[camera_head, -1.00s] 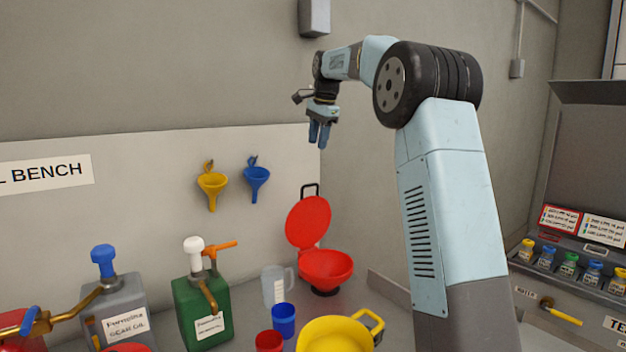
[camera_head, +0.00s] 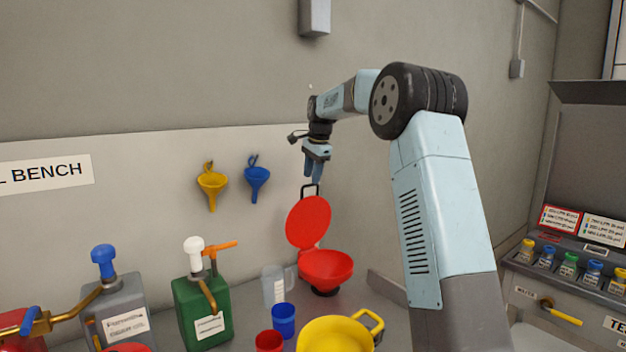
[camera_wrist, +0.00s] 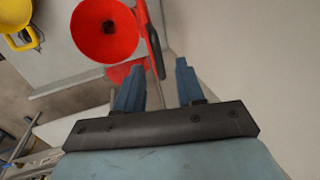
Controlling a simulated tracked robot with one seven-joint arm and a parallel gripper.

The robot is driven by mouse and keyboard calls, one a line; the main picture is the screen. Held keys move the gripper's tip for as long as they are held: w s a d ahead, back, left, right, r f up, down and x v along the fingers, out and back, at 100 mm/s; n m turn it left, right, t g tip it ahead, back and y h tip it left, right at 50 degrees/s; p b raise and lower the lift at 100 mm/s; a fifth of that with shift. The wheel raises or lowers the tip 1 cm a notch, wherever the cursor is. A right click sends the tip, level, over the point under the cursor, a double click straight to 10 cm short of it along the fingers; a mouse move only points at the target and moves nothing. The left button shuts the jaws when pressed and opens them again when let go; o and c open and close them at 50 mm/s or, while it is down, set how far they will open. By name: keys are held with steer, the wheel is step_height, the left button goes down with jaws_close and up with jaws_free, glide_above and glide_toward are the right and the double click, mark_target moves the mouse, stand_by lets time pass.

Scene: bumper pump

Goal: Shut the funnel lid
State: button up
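The red funnel (camera_head: 326,270) stands on the bench with its round bowl facing up. Its red lid (camera_head: 308,222) is raised open behind the bowl, with a dark wire handle (camera_head: 310,190) at its top. My gripper (camera_head: 313,180) hangs fingers down just above the lid's handle, apart from it as far as I can tell. In the wrist view the two blue fingers (camera_wrist: 158,75) are spread with an empty gap between them. The funnel bowl (camera_wrist: 106,28) is beyond them at the upper left, and the lid (camera_wrist: 148,22) appears edge-on beside it.
A yellow funnel (camera_head: 335,335) with a handle, a clear jug (camera_head: 276,287), a blue cup (camera_head: 284,318) and a red cup (camera_head: 269,341) stand around the red funnel. A green can (camera_head: 203,312) is to the left. Small yellow and blue funnels hang on the wall.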

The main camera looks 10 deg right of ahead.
steer(key=shift+x, duration=1.1)
steer(key=shift+c, duration=0.2)
jaws_close()
steer(key=shift+r, duration=0.1)
